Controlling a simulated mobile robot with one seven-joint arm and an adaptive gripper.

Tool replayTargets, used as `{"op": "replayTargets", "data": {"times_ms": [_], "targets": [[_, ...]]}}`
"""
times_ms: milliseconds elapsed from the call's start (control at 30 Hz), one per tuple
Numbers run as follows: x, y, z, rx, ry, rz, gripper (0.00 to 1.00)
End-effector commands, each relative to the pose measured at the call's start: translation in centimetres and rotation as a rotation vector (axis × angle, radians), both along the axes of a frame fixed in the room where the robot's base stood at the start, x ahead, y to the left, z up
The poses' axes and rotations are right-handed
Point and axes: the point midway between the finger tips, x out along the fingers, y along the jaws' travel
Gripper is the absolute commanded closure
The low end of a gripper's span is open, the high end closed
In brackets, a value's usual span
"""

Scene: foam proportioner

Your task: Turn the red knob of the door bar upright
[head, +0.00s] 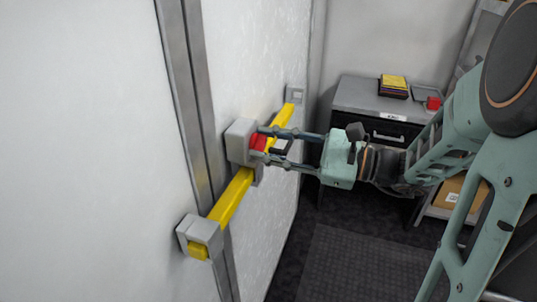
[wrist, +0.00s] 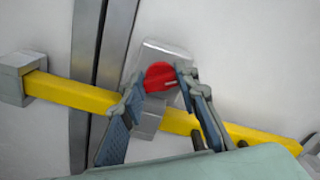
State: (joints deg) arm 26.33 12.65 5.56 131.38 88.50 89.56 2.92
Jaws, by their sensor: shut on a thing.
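The yellow door bar (head: 231,199) runs across the white door between grey end brackets. Its round red knob (head: 258,142) sits on a grey block (head: 240,141) near the middle of the bar. My gripper (head: 262,144) reaches in from the right and is shut on the knob, one finger on each side. In the wrist view the bar (wrist: 75,92) passes behind my fingers (wrist: 160,82).
A grey cabinet (head: 366,97) stands at the back, with yellow-topped stacked items (head: 394,86) and a small red object (head: 433,103) on it. A cardboard box (head: 456,193) sits on a low shelf at the right. The dark floor (head: 345,265) below my gripper is clear.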

Motion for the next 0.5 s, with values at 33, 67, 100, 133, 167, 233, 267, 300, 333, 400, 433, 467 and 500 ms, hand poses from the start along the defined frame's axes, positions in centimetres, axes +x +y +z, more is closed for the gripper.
{"op": "replayTargets", "data": {"times_ms": [33,67,100,133,167,233,267,300,333,400,433,467,500], "targets": [[-0.02,0.02,-0.57,-0.017,-0.046,0.0,0.96],[-0.04,0.02,-0.58,-0.027,-0.073,0.0,0.96],[-0.05,0.03,-0.61,-0.04,-0.109,0.0,0.96],[-0.05,0.03,-0.64,-0.049,-0.135,0.0,0.96],[-0.06,0.02,-0.63,-0.059,-0.163,0.0,0.96],[-0.07,0.0,-0.67,-0.081,-0.225,-0.001,0.96],[-0.07,0.0,-0.68,-0.091,-0.253,-0.001,0.96],[-0.09,0.01,-0.69,-0.104,-0.289,-0.001,0.96],[-0.1,0.02,-0.72,-0.113,-0.315,0.0,0.96],[-0.14,0.07,-0.76,-0.136,-0.378,0.001,0.96],[-0.14,0.07,-0.78,-0.145,-0.405,0.001,0.96],[-0.14,0.07,-0.81,-0.155,-0.432,0.001,0.96],[-0.15,0.05,-0.81,-0.169,-0.469,0.0,0.96]]}}
